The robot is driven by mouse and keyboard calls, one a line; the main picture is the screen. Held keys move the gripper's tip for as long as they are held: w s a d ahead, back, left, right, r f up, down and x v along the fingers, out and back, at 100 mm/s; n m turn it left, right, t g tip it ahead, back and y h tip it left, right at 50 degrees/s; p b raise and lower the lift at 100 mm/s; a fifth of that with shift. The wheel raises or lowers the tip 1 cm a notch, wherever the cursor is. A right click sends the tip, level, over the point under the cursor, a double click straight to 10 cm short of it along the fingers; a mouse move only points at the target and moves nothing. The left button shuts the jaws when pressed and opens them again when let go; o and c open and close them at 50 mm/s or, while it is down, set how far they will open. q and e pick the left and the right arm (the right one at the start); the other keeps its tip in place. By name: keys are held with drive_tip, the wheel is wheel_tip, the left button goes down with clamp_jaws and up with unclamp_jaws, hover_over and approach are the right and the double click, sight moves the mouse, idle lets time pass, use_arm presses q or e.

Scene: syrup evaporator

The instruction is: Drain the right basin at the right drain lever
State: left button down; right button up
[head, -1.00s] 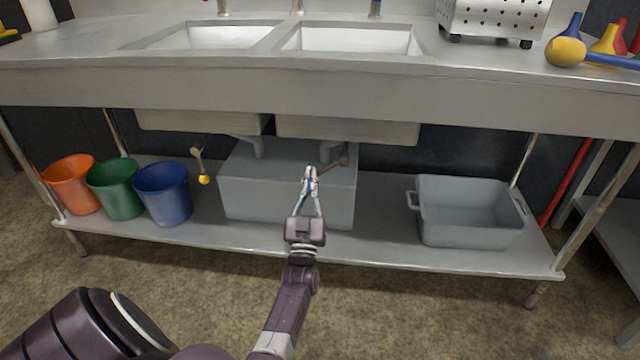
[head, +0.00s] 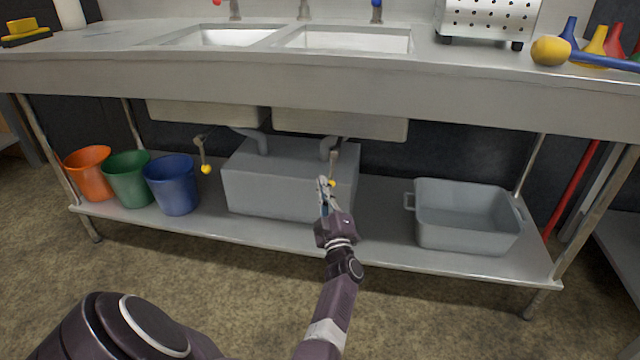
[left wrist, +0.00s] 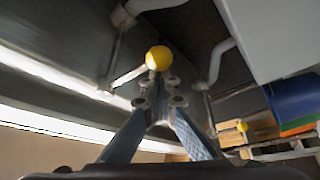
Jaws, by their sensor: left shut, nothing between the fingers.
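The right drain lever (head: 332,168) hangs below the right basin (head: 340,123), its yellow knob partly hidden behind my left gripper (head: 323,184). The gripper is shut and empty, with its tips beside the knob. In the left wrist view the knob (left wrist: 158,58) lies just beyond the closed fingertips (left wrist: 160,95), and the lever's rod runs off to the left. I cannot tell whether tips and knob touch. The left drain lever (head: 203,153) hangs below the left basin (head: 205,112). My right gripper is not in view.
A grey box (head: 285,185) stands on the lower shelf behind my gripper. Orange (head: 88,175), green (head: 128,180) and blue (head: 171,186) buckets stand left, and a grey tub (head: 465,232) stands right. The counter front (head: 330,82) overhangs the levers.

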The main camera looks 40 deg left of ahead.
use_arm(q)
drive_tip(key=shift+w+d+f, duration=0.2)
drive_tip(key=shift+w+d, duration=0.1)
drive_tip(key=shift+d, duration=0.2)
idle(0.3)
drive_tip(key=shift+r, duration=0.1)
